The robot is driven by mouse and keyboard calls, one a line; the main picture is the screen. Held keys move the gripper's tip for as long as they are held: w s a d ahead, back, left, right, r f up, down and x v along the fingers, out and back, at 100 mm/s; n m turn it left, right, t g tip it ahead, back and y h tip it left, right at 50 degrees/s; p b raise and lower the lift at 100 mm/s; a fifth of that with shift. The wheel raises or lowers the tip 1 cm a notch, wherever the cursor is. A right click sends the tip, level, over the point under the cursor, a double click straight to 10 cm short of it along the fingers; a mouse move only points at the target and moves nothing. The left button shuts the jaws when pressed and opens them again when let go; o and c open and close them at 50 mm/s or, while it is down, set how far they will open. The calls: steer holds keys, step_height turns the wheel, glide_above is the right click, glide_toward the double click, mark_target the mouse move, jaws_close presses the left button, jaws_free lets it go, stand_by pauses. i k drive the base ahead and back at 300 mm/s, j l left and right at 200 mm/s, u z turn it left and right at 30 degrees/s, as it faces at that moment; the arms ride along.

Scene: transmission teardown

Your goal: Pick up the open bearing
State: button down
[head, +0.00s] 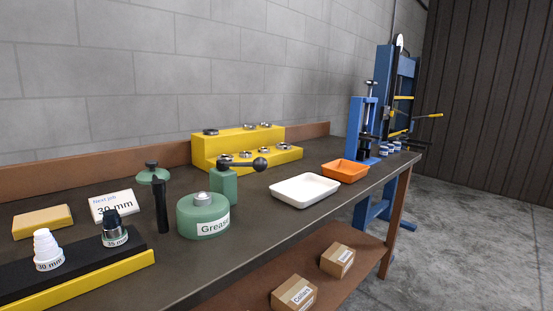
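Several small ring-shaped bearings sit on a yellow two-step stand (205,150) at the back of the workbench. A dark-centred bearing (210,132) is at the left of the upper step, and two more bearings (265,125) are at its right. Others lie on the lower step, such as a bearing (284,146) near its right end. They are too small to tell which one is open. A green lever tool partly hides the lower step. My gripper does not show in this view.
On the bench (262,225) stand a green grease pot (195,222), the green lever tool (222,185), a black-handled tool (161,208), a white tray (305,189) and an orange tray (345,171). A blue press (368,118) is at the far end. Boxes lie on the shelf below.

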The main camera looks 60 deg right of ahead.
mark_target(230, 158)
steer(key=z, duration=1.45)
